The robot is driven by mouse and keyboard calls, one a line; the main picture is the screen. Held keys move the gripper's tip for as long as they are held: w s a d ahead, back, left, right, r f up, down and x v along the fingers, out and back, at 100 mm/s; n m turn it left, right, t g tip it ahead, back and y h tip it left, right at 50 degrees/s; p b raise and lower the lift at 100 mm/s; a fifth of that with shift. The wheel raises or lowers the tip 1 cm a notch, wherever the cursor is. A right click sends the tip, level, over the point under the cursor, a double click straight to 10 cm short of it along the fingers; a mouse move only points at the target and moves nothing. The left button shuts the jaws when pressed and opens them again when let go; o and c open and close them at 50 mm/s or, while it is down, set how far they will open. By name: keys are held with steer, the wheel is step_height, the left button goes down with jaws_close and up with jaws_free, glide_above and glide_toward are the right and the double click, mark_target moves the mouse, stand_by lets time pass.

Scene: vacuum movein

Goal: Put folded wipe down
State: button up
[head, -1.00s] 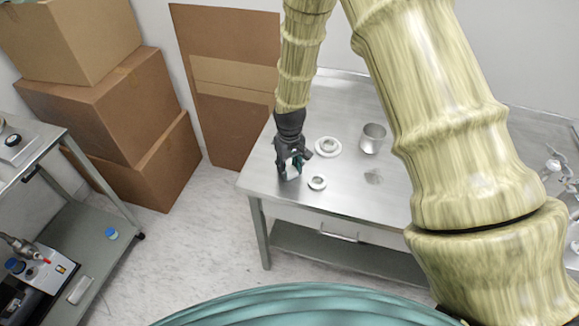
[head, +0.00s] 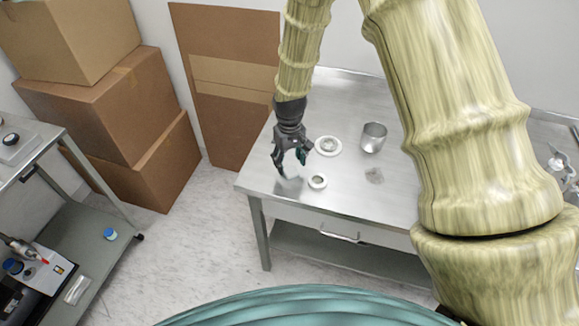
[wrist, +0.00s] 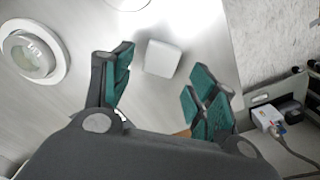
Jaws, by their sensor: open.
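The folded wipe (wrist: 163,58) is a small white block-like square lying on the steel table (wrist: 85,25), near its edge. In the head view it is only a faint pale patch (head: 291,183) below the fingers. My gripper (head: 293,168) is open above the table's left front corner. In the wrist view the teal-padded fingers (wrist: 162,75) stand apart on either side of the wipe, with visible gaps between them and it. Nothing is held.
A small white ring-shaped fitting (head: 317,181) sits just right of my gripper, and a larger one (head: 328,146) lies behind. A metal cup (head: 373,137) and a grey patch (head: 374,176) are farther right. Cardboard boxes (head: 110,110) and a cart (head: 85,240) stand left.

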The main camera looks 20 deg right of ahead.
mark_target(289, 169)
step_height(289, 169, up, 9)
steer(key=b, duration=0.2)
steer(key=shift+b, duration=0.4)
stand_by(0.5)
